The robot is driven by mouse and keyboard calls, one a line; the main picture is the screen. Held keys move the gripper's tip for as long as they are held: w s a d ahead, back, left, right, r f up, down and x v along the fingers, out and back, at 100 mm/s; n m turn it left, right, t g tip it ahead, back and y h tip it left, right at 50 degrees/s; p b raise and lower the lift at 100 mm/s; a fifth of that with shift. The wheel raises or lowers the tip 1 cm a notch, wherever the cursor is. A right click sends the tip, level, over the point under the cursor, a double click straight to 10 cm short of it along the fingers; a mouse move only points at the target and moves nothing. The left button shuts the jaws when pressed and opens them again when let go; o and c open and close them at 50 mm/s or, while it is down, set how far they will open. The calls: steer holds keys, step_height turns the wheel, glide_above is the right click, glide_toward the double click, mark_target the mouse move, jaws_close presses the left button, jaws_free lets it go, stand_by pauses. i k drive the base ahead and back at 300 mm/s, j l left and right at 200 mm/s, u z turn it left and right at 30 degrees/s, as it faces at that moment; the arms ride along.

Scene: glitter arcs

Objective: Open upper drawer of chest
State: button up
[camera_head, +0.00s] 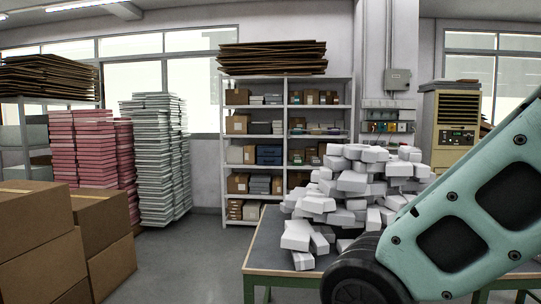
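No chest and no drawer can be made out in the head view. My arm's pale green link enters from the right edge and covers the lower right, with a dark round joint at its lower left end. My gripper is not in the picture, so its state does not show.
A green-framed table (262,271) bears a heap of white boxes (350,190). A shelf unit (286,130) stands behind. Cardboard boxes (35,240) are at left, with pink stacks (85,150) and white stacks (157,160) beyond. Grey floor (190,265) is clear between boxes and table.

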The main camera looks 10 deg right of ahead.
mark_target(261, 151)
steer(key=i+j+u, duration=0.4)
steer(key=i+u, duration=0.4)
steer(key=i, duration=0.15)
steer(key=i+j+u, duration=0.15)
steer(key=i+u, duration=0.25)
steer(key=i, duration=0.3)
steer(key=i+u, duration=0.35)
steer(key=i, duration=0.3)
steer(key=i+z, duration=0.35)
steer(key=i+j+z, duration=0.1)
steer(key=i+z, duration=0.25)
steer(key=i, duration=0.15)
steer(key=i+l+z, duration=0.15)
steer(key=i+z, duration=0.35)
steer(key=i+j+z, duration=0.1)
steer(key=i+z, duration=0.55)
steer(key=i, duration=0.55)
steer(key=i+z, duration=0.1)
steer(key=i, duration=0.6)
steer(key=i+j+z, duration=0.15)
steer(key=i, duration=0.55)
steer(key=i+z, duration=0.4)
steer(key=i, duration=1.6)
steer(key=i+l+u, duration=0.25)
steer(key=i+l, duration=0.55)
